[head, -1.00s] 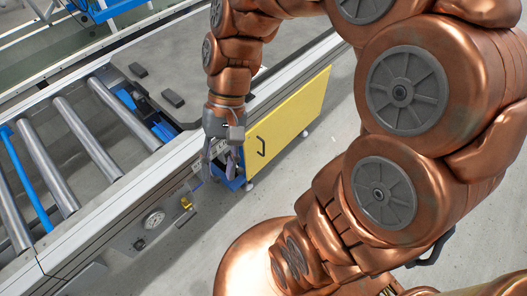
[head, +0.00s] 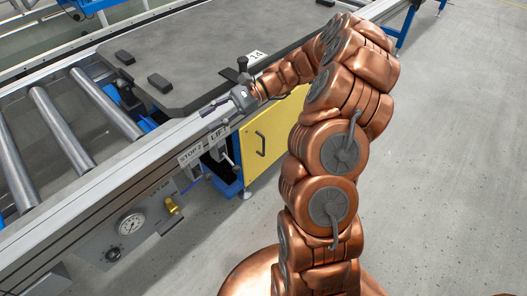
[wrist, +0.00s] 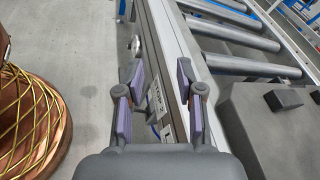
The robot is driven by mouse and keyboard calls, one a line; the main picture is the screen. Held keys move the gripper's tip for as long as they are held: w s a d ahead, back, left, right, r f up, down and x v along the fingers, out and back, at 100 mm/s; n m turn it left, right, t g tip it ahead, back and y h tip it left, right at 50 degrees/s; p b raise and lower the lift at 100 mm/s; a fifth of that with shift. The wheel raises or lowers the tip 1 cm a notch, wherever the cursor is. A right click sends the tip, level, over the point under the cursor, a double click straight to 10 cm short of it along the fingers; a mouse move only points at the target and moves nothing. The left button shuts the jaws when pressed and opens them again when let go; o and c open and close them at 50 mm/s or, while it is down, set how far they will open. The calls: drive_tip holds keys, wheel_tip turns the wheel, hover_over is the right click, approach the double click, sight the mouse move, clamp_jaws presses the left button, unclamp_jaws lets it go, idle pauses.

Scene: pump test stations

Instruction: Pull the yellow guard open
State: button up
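The yellow guard (head: 278,132) is a flat panel on the side of the conveyor frame, below the rail, in the head view. It appears flush with the frame. Its dark handle (head: 260,144) is near the panel's left end. My gripper (head: 212,108) is above the rail edge, up and to the left of the handle, apart from the guard, with its fingers pointing left. In the wrist view my gripper (wrist: 160,100) is open, its two purple-padded fingers wide apart with nothing held between them. The guard does not show in the wrist view.
STOP 2 (head: 191,155) and LIFT (head: 219,134) labels sit on the rail left of the guard, with levers below. A gauge (head: 131,224) and brass fitting (head: 173,206) are farther left. A dark plate (head: 200,60) lies on the conveyor. The floor (head: 450,150) at right is clear.

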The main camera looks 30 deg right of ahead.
drive_tip(key=w+d+f+m+t+h+b, duration=0.2)
drive_tip(key=d+f+m+t+b, duration=0.95)
drive_tip(key=d+f, duration=1.6)
drive_tip(key=b, duration=0.4)
hover_over(264, 154)
drive_tip(key=shift+w+f+m, duration=0.15)
drive_tip(key=shift+f+m, duration=0.1)
drive_tip(key=shift+f, duration=0.25)
drive_tip(key=shift+w+f+m, duration=0.15)
drive_tip(key=shift+f+m, duration=0.05)
drive_tip(key=shift+f, duration=0.25)
drive_tip(key=shift+d, duration=0.1)
clamp_jaws()
